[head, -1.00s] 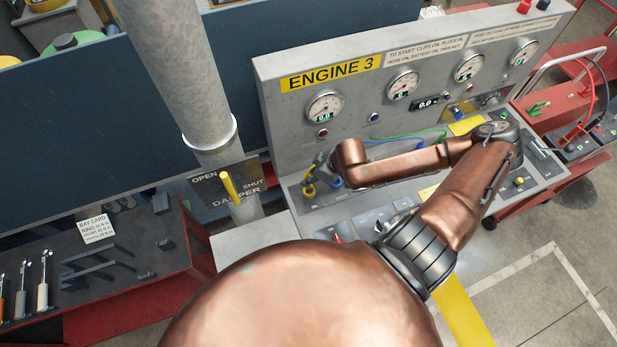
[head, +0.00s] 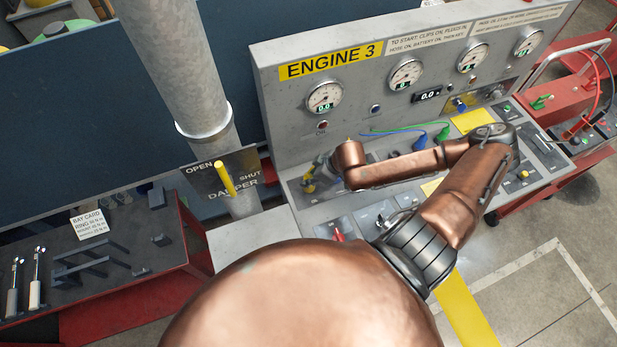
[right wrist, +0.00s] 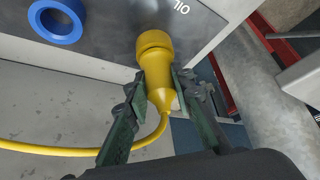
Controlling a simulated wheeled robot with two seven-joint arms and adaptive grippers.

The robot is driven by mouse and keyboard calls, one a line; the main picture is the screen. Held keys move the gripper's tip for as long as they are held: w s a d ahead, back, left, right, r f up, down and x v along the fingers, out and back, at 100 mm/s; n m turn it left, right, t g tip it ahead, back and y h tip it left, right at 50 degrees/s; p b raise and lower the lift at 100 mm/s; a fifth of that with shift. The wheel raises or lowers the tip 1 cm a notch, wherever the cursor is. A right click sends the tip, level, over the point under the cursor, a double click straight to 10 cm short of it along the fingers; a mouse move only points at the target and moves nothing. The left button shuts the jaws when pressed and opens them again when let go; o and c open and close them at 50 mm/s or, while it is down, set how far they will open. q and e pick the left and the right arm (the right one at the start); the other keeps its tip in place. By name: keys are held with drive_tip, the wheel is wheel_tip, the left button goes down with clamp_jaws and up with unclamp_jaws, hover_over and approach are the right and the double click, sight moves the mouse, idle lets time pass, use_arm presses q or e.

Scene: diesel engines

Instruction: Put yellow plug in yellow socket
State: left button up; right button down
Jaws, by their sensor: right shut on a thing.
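The yellow plug (right wrist: 157,72) is between the two fingers of my right gripper (right wrist: 155,105) in the right wrist view, and the gripper is shut on it. Its front end meets the dark panel face, and a yellow rim shows around that end. The yellow socket is not clearly separate from the plug, so I cannot tell how deep the plug sits. A yellow cable (right wrist: 75,149) runs left from its back end. In the head view the plug (head: 309,186) is at the console's left end, with my right gripper (head: 320,172) beside it. My left gripper is out of view.
A blue socket ring (right wrist: 57,22) is on the panel beside the plug. Blue (head: 419,141) and green (head: 443,133) plugs with cables are farther right on the console. A grey post (head: 190,80) and the yellow damper handle (head: 225,178) stand left of the console.

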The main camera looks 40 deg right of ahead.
drive_tip(key=c, duration=2.2)
unclamp_jaws()
drive_tip(key=o, duration=0.6)
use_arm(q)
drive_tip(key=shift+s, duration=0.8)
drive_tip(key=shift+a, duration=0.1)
use_arm(e)
drive_tip(key=shift+s+d+r, duration=0.15)
drive_tip(key=shift+d+r, duration=0.05)
drive_tip(key=shift+r, duration=0.05)
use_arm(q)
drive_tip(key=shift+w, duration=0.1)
use_arm(e)
drive_tip(key=v, duration=1.1)
drive_tip(key=shift+r, duration=0.2)
drive_tip(key=shift+a, duration=0.1)
